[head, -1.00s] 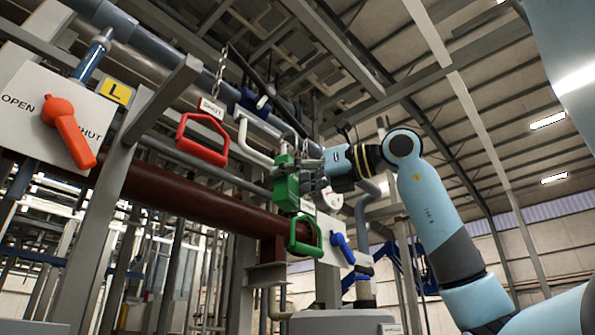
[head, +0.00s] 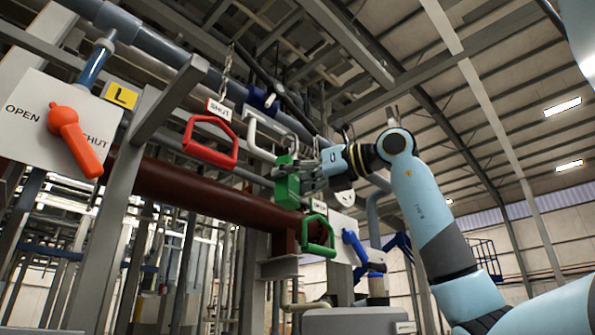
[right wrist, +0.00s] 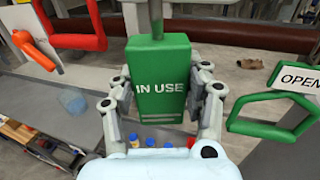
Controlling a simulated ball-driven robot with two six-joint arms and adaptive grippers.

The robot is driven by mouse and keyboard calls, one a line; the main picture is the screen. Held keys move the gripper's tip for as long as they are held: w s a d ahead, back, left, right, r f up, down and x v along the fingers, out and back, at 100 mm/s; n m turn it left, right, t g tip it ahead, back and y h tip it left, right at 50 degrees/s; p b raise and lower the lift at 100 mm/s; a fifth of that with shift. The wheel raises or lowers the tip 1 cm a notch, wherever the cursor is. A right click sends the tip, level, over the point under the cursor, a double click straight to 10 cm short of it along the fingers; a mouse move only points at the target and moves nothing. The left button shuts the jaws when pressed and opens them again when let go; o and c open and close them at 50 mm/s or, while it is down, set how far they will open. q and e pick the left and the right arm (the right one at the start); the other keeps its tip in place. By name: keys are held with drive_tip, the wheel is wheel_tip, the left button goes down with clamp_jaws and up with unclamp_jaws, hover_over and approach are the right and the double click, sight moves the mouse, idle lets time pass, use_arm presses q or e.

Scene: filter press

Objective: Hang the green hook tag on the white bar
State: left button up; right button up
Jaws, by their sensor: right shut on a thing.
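The green hook tag (head: 287,188) is upright in the head view; its face reads IN USE in the right wrist view (right wrist: 160,78). My right gripper (head: 306,178) is shut on it, with fingers on both sides of the tag body (right wrist: 162,105). A stem rises from the tag's top (right wrist: 156,18); its hook end is out of the wrist view and hard to make out in the head view. A bent white bar (head: 251,140) is just left of and above the tag in the head view. I cannot tell whether they touch. My left gripper is not in view.
A red handle (head: 186,135) with a SHUT sign hangs left of the tag. A green handle (head: 331,248) sits below right, beside a blue lever (head: 354,246). An orange lever (head: 72,140) is at far left. A dark red pipe (head: 200,190) runs behind.

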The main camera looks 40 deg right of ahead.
drive_tip(key=shift+w+a+p, duration=0.15)
drive_tip(key=shift+w+p, duration=0.45)
drive_tip(key=shift+w, duration=1.1)
drive_tip(key=shift+w+f+b, duration=0.3)
drive_tip(key=shift+w+f, duration=0.25)
drive_tip(key=shift+w, duration=0.15)
drive_tip(key=shift+w+f, duration=0.15)
drive_tip(key=shift+f, duration=0.65)
drive_tip(key=o, duration=1.2)
drive_tip(key=shift+o, duration=0.2)
